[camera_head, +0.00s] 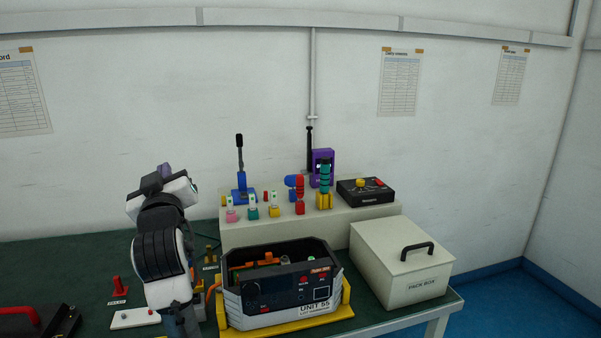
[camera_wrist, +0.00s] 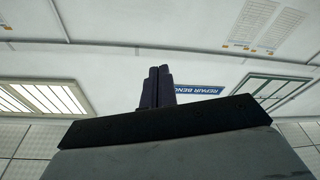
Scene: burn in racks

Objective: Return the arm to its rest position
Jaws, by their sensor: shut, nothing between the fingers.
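My arm is folded up at the left of the bench in the head view, a white and black column of links. In the wrist view my gripper (camera_wrist: 157,86) shows as two dark fingers pressed side by side with nothing between them. Behind it the wrist view shows wall, windows and a blue "REPAIR BENCH" sign (camera_wrist: 200,89), appearing upside down. In the head view the fingers are not clearly visible; the arm's upper end is near a dark purple part and stands clear of the bench objects.
A grey unit marked "UNIT 55" (camera_head: 284,304) sits on a yellow base right of my arm. A closed pack box (camera_head: 399,263) is further right. A pale shelf (camera_head: 240,238) behind carries coloured fixtures and a black control box (camera_head: 365,193). A red-handled part (camera_head: 118,287) is at left.

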